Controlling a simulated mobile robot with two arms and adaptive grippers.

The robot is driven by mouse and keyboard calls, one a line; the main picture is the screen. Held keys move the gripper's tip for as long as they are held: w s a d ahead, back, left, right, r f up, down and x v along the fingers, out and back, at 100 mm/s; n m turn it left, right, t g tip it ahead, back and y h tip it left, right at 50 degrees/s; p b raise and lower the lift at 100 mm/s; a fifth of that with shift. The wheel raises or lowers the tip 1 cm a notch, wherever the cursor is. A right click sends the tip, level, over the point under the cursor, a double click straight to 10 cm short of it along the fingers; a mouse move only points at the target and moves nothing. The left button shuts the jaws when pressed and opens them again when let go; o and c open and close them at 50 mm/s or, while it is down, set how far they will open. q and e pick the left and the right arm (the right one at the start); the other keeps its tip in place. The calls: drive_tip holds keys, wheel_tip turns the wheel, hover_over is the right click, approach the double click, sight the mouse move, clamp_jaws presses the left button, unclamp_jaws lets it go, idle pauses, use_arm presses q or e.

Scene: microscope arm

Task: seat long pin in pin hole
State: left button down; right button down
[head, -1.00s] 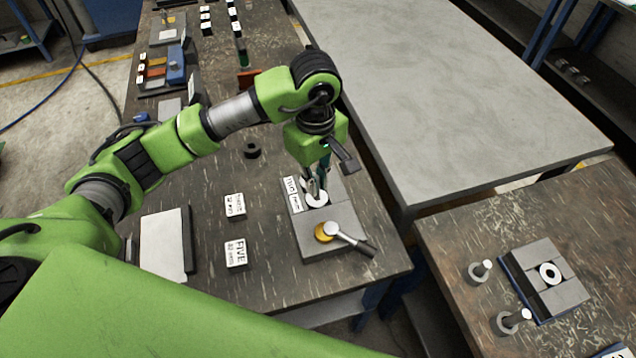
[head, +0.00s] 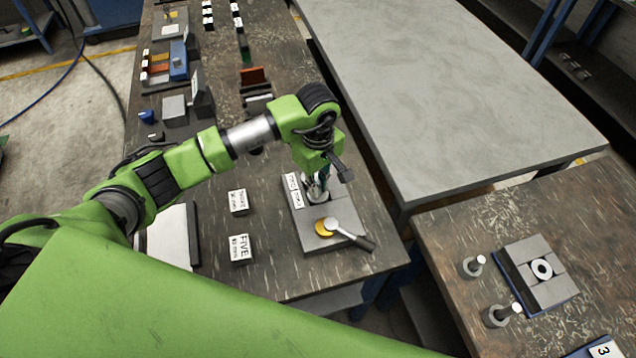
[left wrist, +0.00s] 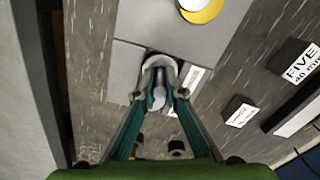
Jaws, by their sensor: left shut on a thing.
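My left gripper (head: 319,193) points down over the grey fixture block (head: 345,212) on the dark bench. In the left wrist view its fingers (left wrist: 159,98) are shut on a pale metal pin (left wrist: 158,96). The pin's lower end points at a light ring (left wrist: 160,62) set in the block, which seems to be the pin hole's rim. The fingers cover part of the ring. I cannot tell whether the pin's tip is inside the hole or just above it. My right gripper is not in view.
A yellow disc (head: 323,228) and a dark-handled lever (head: 357,238) sit on the block's near part. Label blocks (head: 238,202) (head: 240,248) stand to its left. On the right bench, two pins (head: 472,266) (head: 500,314) stand in collars beside another ringed block (head: 535,290).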

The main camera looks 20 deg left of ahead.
use_arm(q)
drive_tip(key=c, duration=2.1)
unclamp_jaws()
drive_tip(key=shift+f, duration=0.1)
drive_tip(key=shift+r+p, duration=0.3)
drive_tip(key=shift+p, duration=0.05)
wheel_tip(320, 180, up, 10)
drive_tip(key=b, duration=0.4)
drive_tip(key=shift+r, duration=0.85)
drive_tip(key=shift+s, duration=0.1)
